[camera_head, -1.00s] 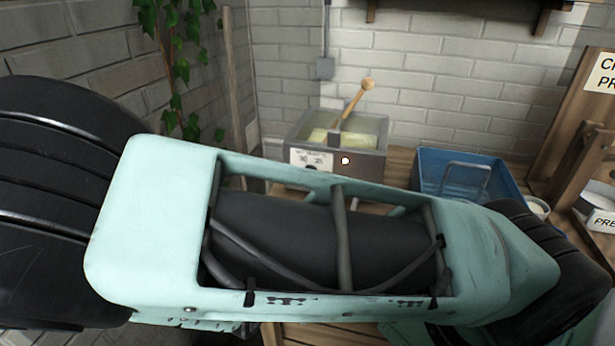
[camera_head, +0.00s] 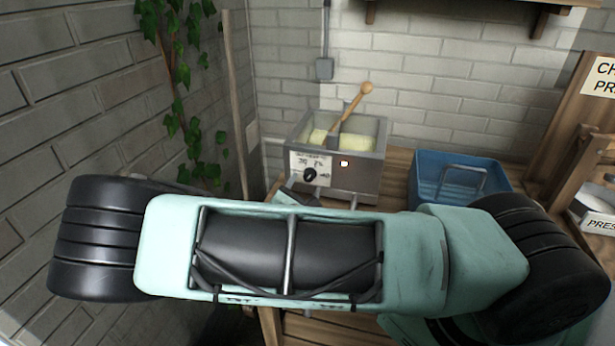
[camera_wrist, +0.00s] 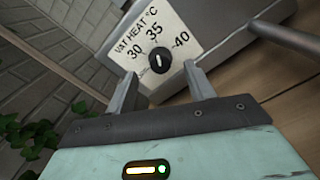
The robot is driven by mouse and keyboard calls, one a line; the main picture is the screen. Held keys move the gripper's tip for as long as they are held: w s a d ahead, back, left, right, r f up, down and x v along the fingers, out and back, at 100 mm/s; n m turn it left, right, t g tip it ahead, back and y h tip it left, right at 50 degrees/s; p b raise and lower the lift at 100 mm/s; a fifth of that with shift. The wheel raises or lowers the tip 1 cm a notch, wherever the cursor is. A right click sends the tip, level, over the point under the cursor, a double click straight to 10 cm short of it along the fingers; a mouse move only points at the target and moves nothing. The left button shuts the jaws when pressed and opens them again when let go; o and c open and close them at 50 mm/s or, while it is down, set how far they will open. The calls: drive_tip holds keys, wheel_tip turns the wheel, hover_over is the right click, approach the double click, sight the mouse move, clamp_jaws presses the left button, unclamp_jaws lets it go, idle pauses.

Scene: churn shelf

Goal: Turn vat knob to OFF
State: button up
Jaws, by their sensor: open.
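The vat (camera_head: 362,178) is a grey metal box on the wooden bench, holding pale yellow stuff and a wooden-handled paddle. Its front has a white dial plate and a black knob (camera_head: 310,175). In the wrist view the plate reads "VAT HEAT °C" with 30, 35 and 40, and the knob (camera_wrist: 160,60) has a light pointer line roughly toward 35. No OFF mark is readable. My gripper (camera_wrist: 162,82) is open, its two fingers on either side of the knob in the picture; contact cannot be told. In the head view my arm hides most of the gripper.
A blue tub (camera_head: 460,180) with a metal handle stands right of the vat. A wooden frame with a sign (camera_head: 603,80) is at the far right. Ivy (camera_head: 185,90) and a wooden pole (camera_head: 238,100) are by the left wall. A small light (camera_head: 344,163) shows on the vat front.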

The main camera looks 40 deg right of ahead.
sight(309, 178)
drive_tip(key=shift+x, duration=1.95)
drive_tip(key=c, duration=1)
drive_tip(key=shift+o, duration=0.2)
drive_tip(key=shift+p, duration=0.3)
